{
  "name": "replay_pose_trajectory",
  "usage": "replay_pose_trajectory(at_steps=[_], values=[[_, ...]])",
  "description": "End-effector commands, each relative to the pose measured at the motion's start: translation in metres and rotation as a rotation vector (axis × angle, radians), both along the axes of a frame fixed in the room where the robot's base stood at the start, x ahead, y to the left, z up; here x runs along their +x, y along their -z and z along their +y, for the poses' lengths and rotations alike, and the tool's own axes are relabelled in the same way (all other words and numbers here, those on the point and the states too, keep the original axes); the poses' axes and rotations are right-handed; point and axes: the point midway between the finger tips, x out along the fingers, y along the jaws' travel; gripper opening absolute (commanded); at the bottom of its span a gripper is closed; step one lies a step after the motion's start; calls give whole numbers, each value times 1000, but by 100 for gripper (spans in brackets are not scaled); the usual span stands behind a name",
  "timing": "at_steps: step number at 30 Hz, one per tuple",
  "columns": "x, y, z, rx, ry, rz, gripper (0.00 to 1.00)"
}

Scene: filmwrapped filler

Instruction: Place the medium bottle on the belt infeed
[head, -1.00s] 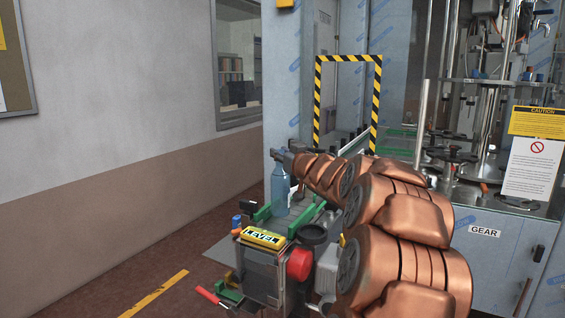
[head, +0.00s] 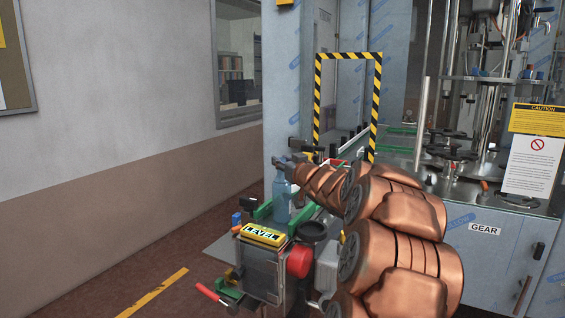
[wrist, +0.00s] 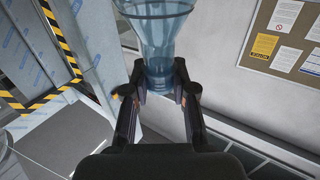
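The medium bottle (head: 281,196) is clear blue and upright over the near end of the belt infeed (head: 262,212), which has green side rails. I cannot tell whether its base touches the belt. My gripper (head: 284,163) is at the bottle's top. In the wrist view, my gripper (wrist: 159,92) has its two black fingers on either side of the bottle's neck (wrist: 159,72), closed on it. The bottle's wider body spreads away beyond the fingertips. My copper-coloured arm hides part of the belt on the right.
A yellow-black striped frame (head: 317,105) spans the belt behind. The machine cabinet (head: 500,250) is at right; open floor lies left.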

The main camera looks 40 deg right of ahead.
Motion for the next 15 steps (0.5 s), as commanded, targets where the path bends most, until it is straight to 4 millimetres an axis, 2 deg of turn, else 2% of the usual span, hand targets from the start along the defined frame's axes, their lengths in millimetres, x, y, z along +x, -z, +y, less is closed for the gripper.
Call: replay_pose_trajectory(at_steps=[1,7,15], values=[[0,0,0,0,0,0,30],[0,0,0,0,0,0,50],[0,0,0,0,0,0,50]])
